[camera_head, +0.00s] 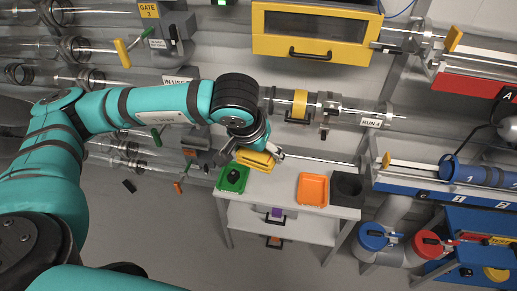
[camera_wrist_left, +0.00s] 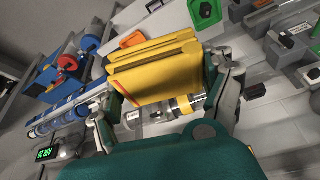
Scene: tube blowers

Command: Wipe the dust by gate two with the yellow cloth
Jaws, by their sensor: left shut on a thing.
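The yellow cloth (camera_head: 254,160) is a folded, thick stack, and it also shows large in the left wrist view (camera_wrist_left: 155,75). My left gripper (camera_head: 266,150) is shut on it, with one finger on each side of the cloth in the left wrist view (camera_wrist_left: 165,95). It holds the cloth above the back left of a small white table (camera_head: 272,187), near the green tray. I cannot make out any dust or a gate two label. A "GATE 3" sign (camera_head: 149,11) shows at the upper left. My right gripper is not in view.
The table carries a green tray (camera_head: 232,178) with a black knob, an orange tray (camera_head: 312,190) and a dark bin (camera_head: 347,188). Clear tubes and pipes run along the wall behind. A yellow-framed box (camera_head: 316,30) hangs above. Blue and red valves stand at right.

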